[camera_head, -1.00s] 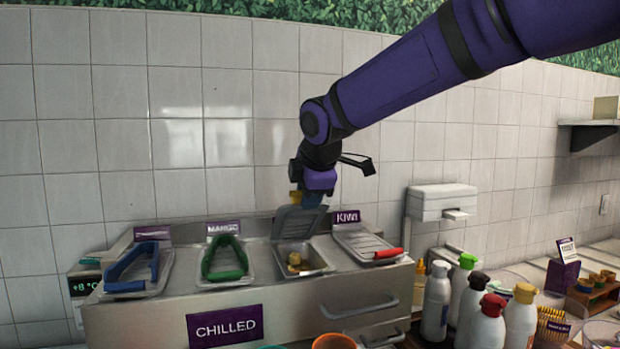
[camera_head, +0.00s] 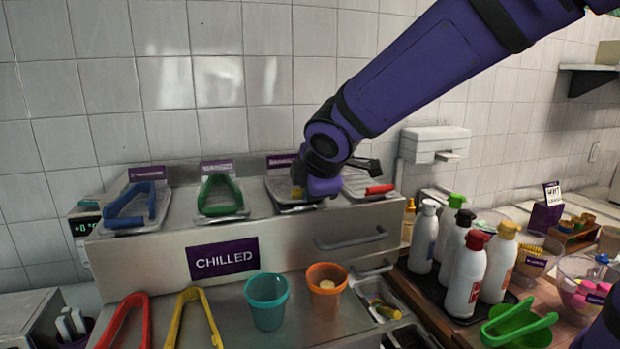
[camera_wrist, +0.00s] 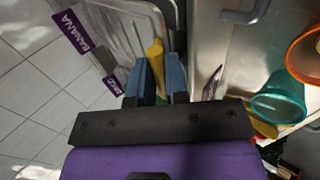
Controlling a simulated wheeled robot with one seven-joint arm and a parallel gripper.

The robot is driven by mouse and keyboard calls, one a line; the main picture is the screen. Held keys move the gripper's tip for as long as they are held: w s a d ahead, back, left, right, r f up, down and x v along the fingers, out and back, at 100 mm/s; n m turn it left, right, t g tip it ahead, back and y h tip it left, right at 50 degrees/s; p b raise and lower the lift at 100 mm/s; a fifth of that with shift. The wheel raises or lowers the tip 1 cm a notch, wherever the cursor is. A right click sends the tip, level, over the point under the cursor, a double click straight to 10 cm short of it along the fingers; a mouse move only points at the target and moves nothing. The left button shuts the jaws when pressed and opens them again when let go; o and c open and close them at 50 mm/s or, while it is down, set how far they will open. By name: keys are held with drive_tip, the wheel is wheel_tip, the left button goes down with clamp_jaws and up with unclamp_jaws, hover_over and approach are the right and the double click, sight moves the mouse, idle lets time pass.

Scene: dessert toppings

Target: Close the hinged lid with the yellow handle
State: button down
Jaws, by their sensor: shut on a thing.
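The grey hinged lid (camera_head: 281,187) sits third from the left on the chilled unit. It looks lowered flat or nearly flat over its bin. The bin's opening is not visible now. Its yellow handle (camera_wrist: 156,53) shows between my two blue fingers in the wrist view, and a bit of it (camera_head: 297,191) shows in the head view. My gripper (camera_wrist: 160,68) is shut on this handle. In the head view my gripper (camera_head: 321,187) covers the right part of the lid, so I cannot tell whether its edge rests fully on the rim.
Lids with blue (camera_head: 130,206), green (camera_head: 220,197) and red (camera_head: 379,189) handles lie on either side. A teal cup (camera_head: 267,302) and an orange cup (camera_head: 326,290) stand in front below. Several bottles (camera_head: 467,276) stand at the right. The tiled wall is close behind.

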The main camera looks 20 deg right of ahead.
drive_tip(key=shift+f, duration=0.15)
drive_tip(key=c, duration=1)
unclamp_jaws()
drive_tip(key=v, duration=1)
drive_tip(key=shift+s+r, duration=0.25)
drive_tip(key=shift+r, duration=0.1)
drive_tip(key=s+d+f+m+g, duration=0.1)
drive_tip(key=s+d+m, duration=0.2)
drive_tip(key=s+m, duration=0.2)
drive_tip(key=s+d+f+m+g, duration=0.1)
drive_tip(key=s+d+f+m, duration=0.1)
drive_tip(key=s+d+m, duration=0.2)
drive_tip(key=s+d+f+m+g, duration=0.1)
drive_tip(key=s+d+m, duration=0.3)
drive_tip(key=s+m, duration=0.4)
drive_tip(key=shift+s+d+f+m, duration=0.1)
drive_tip(key=shift+s+f+m, duration=0.1)
drive_tip(key=shift+f+m, duration=0.4)
